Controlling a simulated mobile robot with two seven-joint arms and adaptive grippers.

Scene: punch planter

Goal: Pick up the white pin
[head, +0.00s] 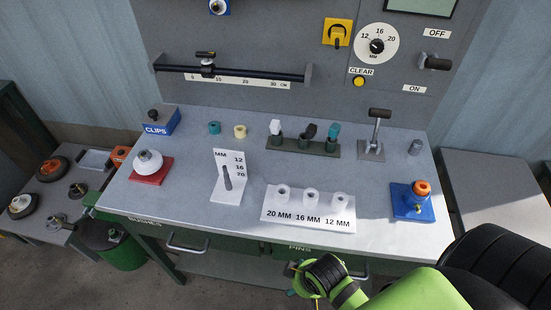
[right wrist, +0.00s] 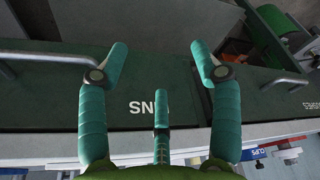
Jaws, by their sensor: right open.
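A white-topped pin (head: 275,128) stands upright at the left end of a dark green rack (head: 303,146) on the grey bench. A black pin (head: 309,131) and a teal pin (head: 333,132) stand beside it. My right gripper (head: 293,279) is low in front of the bench, well apart from the rack. In the right wrist view its teal fingers (right wrist: 160,62) are spread with nothing between them, facing the green drawer front marked PINS (right wrist: 148,107). The white pin is not in that view. My left gripper is not in view.
White holders marked 20, 16 and 12 MM (head: 308,209) stand on the bench before the rack. A drawer handle (right wrist: 45,57) juts out near my fingers.

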